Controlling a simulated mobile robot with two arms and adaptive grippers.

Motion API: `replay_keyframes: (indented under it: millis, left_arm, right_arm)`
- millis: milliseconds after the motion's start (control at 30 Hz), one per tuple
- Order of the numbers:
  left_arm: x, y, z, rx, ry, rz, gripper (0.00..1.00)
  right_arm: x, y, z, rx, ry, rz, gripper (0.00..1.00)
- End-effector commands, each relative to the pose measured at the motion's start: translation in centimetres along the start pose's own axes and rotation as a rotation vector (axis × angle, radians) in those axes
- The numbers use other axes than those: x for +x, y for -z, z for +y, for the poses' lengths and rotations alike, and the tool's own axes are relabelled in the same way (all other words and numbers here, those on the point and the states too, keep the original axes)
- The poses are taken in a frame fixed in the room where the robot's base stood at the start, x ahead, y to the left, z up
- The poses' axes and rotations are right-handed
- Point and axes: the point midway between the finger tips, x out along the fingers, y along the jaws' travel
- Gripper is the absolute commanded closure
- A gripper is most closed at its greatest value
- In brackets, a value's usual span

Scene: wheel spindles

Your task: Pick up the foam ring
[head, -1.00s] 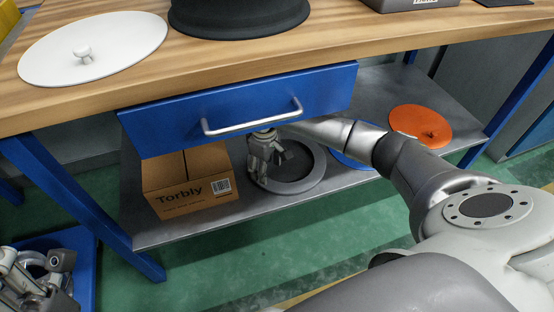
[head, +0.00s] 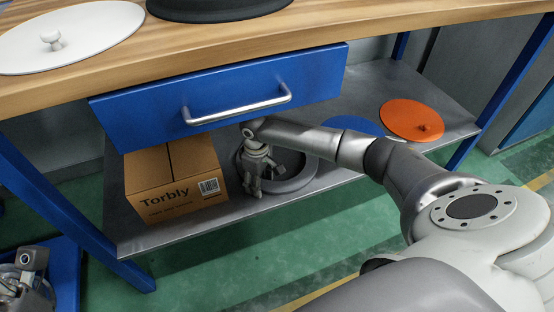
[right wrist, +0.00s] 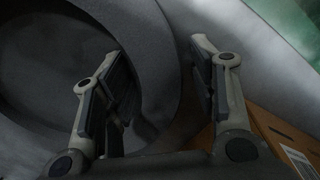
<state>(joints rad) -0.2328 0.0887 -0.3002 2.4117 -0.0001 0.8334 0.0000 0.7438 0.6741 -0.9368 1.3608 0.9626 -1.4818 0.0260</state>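The foam ring (head: 298,180) is a grey ring lying on the lower metal shelf under the blue drawer. My right gripper (head: 258,180) points down at its left edge, between the ring and the cardboard box. In the right wrist view, the ring's thick grey wall (right wrist: 150,50) passes between the two spread fingers of that gripper (right wrist: 160,85). The left finger is on the hole side and the right finger on the outer side. I see no clear grip on the wall. My left gripper (head: 25,280) is at the bottom left corner, partly cut off; its opening is unclear.
A cardboard box (head: 175,185) marked "Torbly" stands close left of my right gripper; its corner also shows in the right wrist view (right wrist: 280,135). The blue drawer (head: 225,95) hangs above. A blue disc (head: 355,126) and orange disc (head: 411,120) lie on the shelf's right.

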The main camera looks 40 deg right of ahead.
Motion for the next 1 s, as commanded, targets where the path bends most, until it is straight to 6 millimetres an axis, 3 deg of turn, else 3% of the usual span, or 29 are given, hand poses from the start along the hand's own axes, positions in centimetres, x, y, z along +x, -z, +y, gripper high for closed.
replay_keyframes:
  millis: [33,233,667,767,867,1000]
  left_arm:
    - [0.0,0.0,0.0,0.000,0.000,0.000,0.65]
    - [0.0,0.0,0.0,0.000,0.000,0.000,0.65]
    - [0.4,0.2,0.0,-0.001,0.001,0.003,0.65]
    - [0.6,0.3,0.0,-0.002,0.005,-0.001,0.65]
    - [-0.5,0.2,0.0,-0.005,0.017,-0.052,0.65]
    - [0.2,0.6,0.0,-0.008,0.026,-0.068,0.65]
  right_arm:
    - [0.0,0.0,0.0,0.000,0.000,0.000,0.58]
    - [0.0,0.0,0.0,0.000,0.000,0.000,0.84]
    - [-0.6,0.0,0.0,0.000,0.000,0.001,0.84]
    - [-1.3,0.1,0.0,0.000,0.000,0.002,0.84]
    - [-2.3,0.1,0.0,0.000,0.001,0.003,0.84]
    - [-4.1,-0.4,-0.3,-0.002,0.001,-0.003,0.84]
